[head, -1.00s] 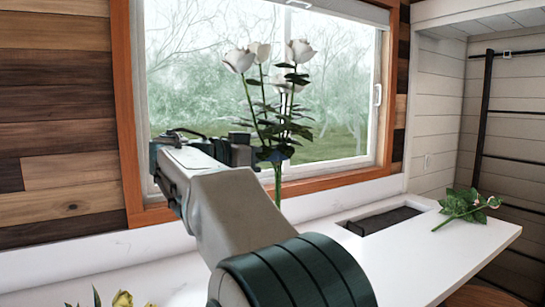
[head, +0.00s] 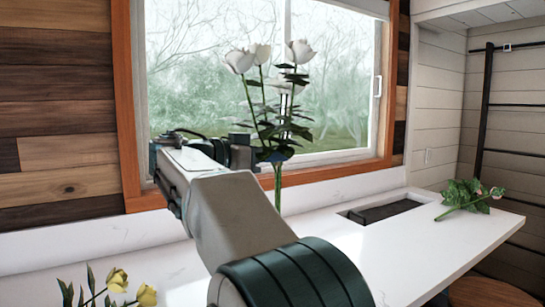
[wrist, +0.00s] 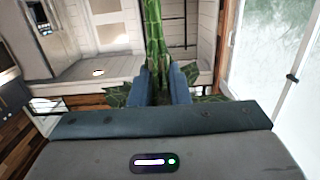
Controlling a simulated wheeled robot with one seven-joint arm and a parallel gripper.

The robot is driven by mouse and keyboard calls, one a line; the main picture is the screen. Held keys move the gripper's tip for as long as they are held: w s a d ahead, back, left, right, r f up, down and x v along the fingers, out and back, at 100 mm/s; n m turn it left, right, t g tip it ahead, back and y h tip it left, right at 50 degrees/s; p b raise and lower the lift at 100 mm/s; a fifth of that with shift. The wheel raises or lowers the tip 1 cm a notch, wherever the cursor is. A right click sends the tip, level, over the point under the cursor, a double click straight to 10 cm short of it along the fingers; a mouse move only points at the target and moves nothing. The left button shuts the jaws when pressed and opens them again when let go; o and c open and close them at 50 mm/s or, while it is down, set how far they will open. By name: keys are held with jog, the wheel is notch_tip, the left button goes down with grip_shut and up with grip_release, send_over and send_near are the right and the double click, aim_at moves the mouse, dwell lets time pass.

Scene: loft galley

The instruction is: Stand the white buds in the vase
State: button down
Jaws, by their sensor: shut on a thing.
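The white buds (head: 270,60) are a bunch of several white roses on long green stems with dark leaves. They stand upright in front of the window, held above the counter. My gripper (head: 274,156) is shut on their stems, partly hidden behind my own arm in the head view. In the wrist view the green stems (wrist: 153,35) run up between the two blue fingers of my gripper (wrist: 157,82), with leaves on both sides. The lower stem end hangs below the gripper in the head view. No vase shows in either view; my arm hides part of the counter.
Yellow buds (head: 118,282) lie at the counter's lower left. A leafy green stem (head: 468,194) lies at the right end of the white counter (head: 420,240). A dark recessed sink (head: 382,211) is beside it. The window (head: 340,100) stands close behind the buds.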

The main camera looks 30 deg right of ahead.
notch_tip(320, 180, down, 12)
jog(key=b, duration=1.2)
jog(key=shift+r, duration=0.25)
jog(key=shift+c, duration=0.4)
grip_release()
jog(key=shift+a, duration=0.1)
dwell(1.0)
jog(key=a, duration=1.1)
jog(key=shift+w+a, duration=0.35)
jog(key=shift+a, duration=0.05)
dwell(1.0)
jog(key=shift+s+b, duration=0.1)
jog(key=shift+b, duration=0.2)
